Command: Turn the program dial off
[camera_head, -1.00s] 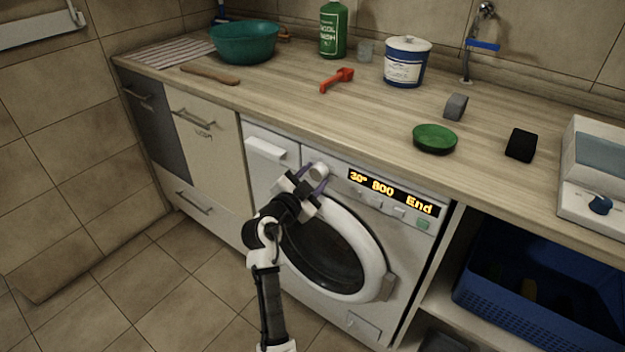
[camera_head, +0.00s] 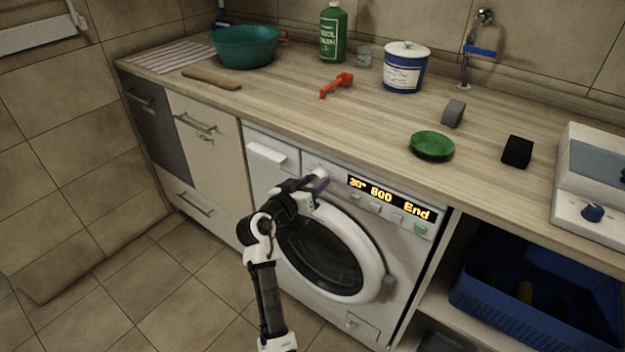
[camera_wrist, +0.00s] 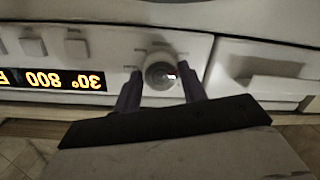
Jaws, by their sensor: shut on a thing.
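The program dial (camera_wrist: 160,73) is a round, light knob on the white washing machine's front panel. In the wrist view it sits between the two purple fingers of my gripper (camera_wrist: 161,80), which is shut on it. In the head view my gripper (camera_head: 318,181) reaches up to the panel and hides most of the dial (camera_head: 319,171). The washing machine (camera_head: 378,255) has its round door closed. Its display (camera_head: 388,198) is lit and reads "30° 800 End"; it appears upside down in the wrist view (camera_wrist: 52,80).
Push buttons (camera_head: 380,207) line the panel below the display. A detergent drawer (camera_head: 266,153) lies left of the dial. The wooden countertop (camera_head: 290,105) overhangs the panel and holds a green dish (camera_head: 432,146), a red tool and containers. A blue basket (camera_head: 500,315) stands at right.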

